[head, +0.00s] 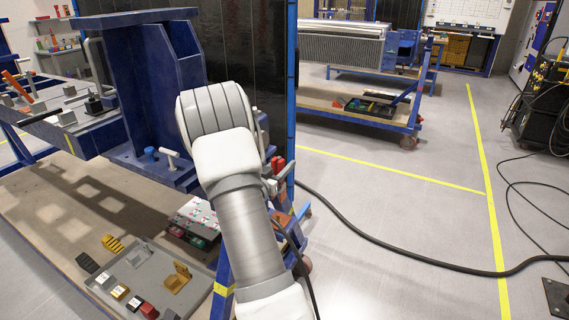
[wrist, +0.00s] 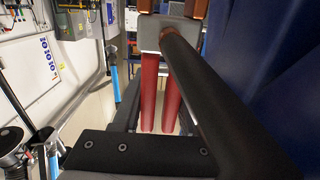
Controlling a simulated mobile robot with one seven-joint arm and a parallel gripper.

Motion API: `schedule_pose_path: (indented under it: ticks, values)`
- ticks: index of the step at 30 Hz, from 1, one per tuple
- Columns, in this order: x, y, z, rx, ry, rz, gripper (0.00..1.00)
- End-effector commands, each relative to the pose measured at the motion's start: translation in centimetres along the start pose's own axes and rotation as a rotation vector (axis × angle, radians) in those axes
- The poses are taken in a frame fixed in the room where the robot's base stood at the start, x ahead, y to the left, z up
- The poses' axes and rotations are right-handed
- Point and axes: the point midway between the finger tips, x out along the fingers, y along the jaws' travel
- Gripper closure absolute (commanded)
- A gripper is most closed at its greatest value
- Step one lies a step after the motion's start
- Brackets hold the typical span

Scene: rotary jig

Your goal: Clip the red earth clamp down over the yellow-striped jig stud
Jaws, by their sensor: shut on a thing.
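The red earth clamp (wrist: 150,95) shows in the wrist view as two long red handles under a grey metal head, with copper-coloured jaws at the top edge. A thick black cable runs from the head across the right side. My gripper (wrist: 158,108) is shut on the clamp, with dark fingers on either side of the handles. In the head view a red part of the clamp (head: 278,164) shows just right of my wrist; my arm hides most of the gripper. I cannot make out the yellow-striped stud in either view.
A blue jig frame (head: 155,85) stands left of my arm, with a blue knob (head: 150,153) and a pale T-handle (head: 170,156) on its base. A grey tray (head: 150,265) of small parts lies below. A black cable (head: 400,253) crosses the floor; open floor lies right.

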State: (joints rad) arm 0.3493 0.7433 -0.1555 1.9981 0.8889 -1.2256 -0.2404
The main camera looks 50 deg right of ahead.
Motion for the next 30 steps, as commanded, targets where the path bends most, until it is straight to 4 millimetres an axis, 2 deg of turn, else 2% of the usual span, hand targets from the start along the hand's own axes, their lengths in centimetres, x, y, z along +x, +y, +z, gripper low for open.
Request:
schedule_pose_path:
  ticks: [15,30]
  values:
    - [-0.2,-0.1,0.0,0.003,0.003,-0.001,1.0]
    - [-0.2,0.0,3.6,0.002,0.003,0.0,1.0]
